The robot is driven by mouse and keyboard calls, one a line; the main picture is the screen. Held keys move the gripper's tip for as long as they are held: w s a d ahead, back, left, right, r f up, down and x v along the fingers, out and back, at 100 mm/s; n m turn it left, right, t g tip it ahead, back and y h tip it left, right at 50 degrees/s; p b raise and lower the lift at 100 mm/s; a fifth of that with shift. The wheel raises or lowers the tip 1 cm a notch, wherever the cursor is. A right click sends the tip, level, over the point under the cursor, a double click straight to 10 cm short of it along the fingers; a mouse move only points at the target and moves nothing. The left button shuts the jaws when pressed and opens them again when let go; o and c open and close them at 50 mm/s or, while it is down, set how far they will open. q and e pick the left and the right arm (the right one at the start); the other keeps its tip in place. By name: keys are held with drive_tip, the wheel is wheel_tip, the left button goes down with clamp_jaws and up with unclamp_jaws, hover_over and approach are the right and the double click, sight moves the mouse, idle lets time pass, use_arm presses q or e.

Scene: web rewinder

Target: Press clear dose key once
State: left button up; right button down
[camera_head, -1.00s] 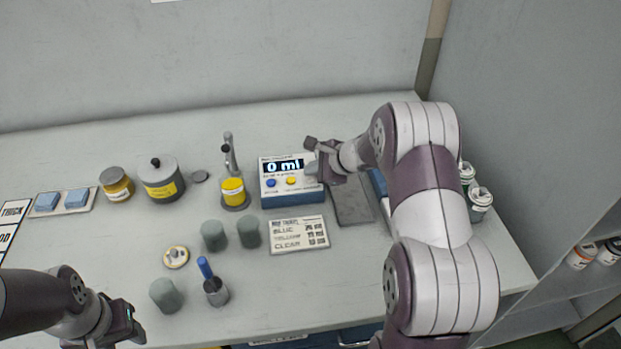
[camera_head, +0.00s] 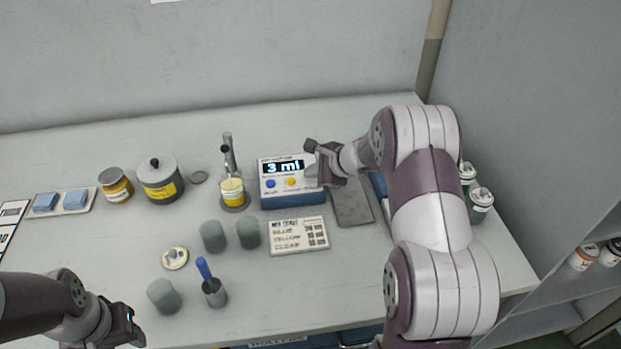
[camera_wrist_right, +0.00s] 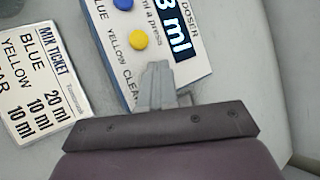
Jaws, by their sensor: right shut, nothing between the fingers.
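The doser (camera_head: 291,196) is a white and blue box near the middle of the bench, its display reading "3 ml". Its blue key (camera_head: 270,184) and yellow key (camera_head: 291,182) show on the face; they also show in the right wrist view, the yellow key (camera_wrist_right: 138,39) and the blue key (camera_wrist_right: 123,4). My right gripper (camera_head: 312,160) is shut and empty at the right end of the doser face. In the right wrist view its fingertips (camera_wrist_right: 157,75) cover the spot by the "CLEAR" label, so the clear key is hidden. My left gripper (camera_head: 136,326) is low at the left, away from the doser; its jaw opening is unclear.
The mix ticket (camera_head: 300,235) lies in front of the doser: blue 20 ml, yellow 10 ml, clear 10 ml. A yellow-filled vessel (camera_head: 232,192) stands left of the doser. Grey-green cups (camera_head: 213,236) and a blue-handled tool (camera_head: 206,268) stand in front. A grey pad (camera_head: 352,206) lies to the right.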

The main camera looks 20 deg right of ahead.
sight(314, 181)
idle(0.3)
drive_tip(key=shift+r+p, duration=0.55)
drive_tip(key=shift+r, duration=0.2)
wheel_tip(314, 181, up, 5)
drive_tip(key=p, duration=0.4)
drive_tip(key=shift+r, duration=0.1)
idle(0.5)
